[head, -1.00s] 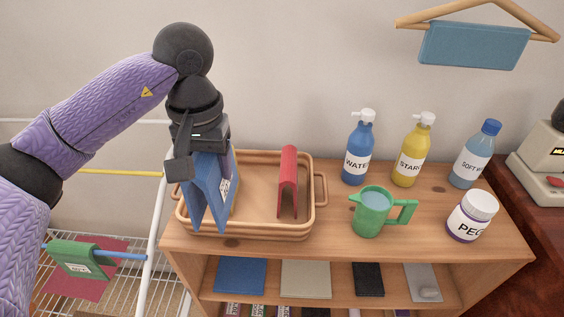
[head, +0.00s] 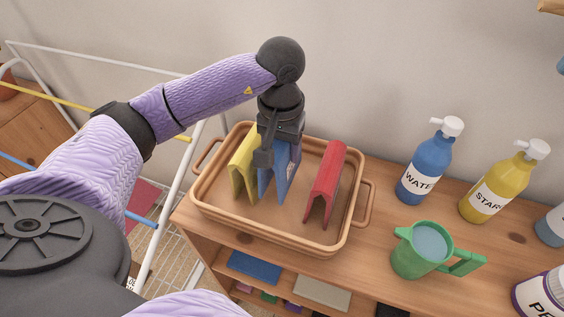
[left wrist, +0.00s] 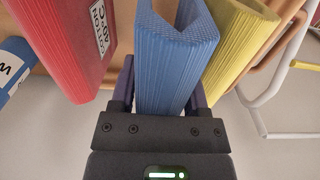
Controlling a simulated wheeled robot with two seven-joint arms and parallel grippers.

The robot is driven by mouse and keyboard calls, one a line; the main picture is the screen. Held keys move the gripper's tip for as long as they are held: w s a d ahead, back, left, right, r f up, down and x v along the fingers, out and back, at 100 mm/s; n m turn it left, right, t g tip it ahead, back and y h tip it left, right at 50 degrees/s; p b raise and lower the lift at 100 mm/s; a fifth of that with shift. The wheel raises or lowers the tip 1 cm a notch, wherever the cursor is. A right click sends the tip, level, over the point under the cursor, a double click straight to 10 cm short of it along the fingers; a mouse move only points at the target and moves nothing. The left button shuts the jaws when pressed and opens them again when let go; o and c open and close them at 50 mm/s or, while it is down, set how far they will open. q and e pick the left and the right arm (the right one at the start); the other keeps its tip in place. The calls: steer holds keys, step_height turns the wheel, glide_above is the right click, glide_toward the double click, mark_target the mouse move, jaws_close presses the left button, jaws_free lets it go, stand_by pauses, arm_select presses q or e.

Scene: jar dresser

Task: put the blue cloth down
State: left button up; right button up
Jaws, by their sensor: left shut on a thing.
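The blue cloth (head: 281,174) is a folded, tent-shaped piece inside the tan tray (head: 208,200), between a yellow cloth (head: 243,166) on its left and a red cloth (head: 326,184) on its right. My left gripper (head: 270,148) points down and is shut on the top of the blue cloth. In the left wrist view the blue cloth (left wrist: 170,62) sits between the two fingers, with the red cloth (left wrist: 68,45) on the left and the yellow cloth (left wrist: 238,45) on the right. I cannot tell whether its lower edge touches the tray floor. My right gripper is not in view.
The tray stands on a wooden dresser top. To its right are a green jug (head: 415,255), a blue bottle (head: 430,165), a yellow bottle (head: 500,185) and a white-lidded jar (head: 543,296). A white drying rack (head: 172,215) with coloured bars stands left of the dresser.

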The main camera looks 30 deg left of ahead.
arm_select(q)
step_height(320, 180, down, 4)
steer(key=shift+r+b, duration=0.1)
steer(key=shift+b, duration=0.2)
steer(key=o, duration=0.7)
step_height(320, 180, up, 12)
steer(key=shift+r+p, duration=0.1)
steer(key=shift+p, duration=0.9)
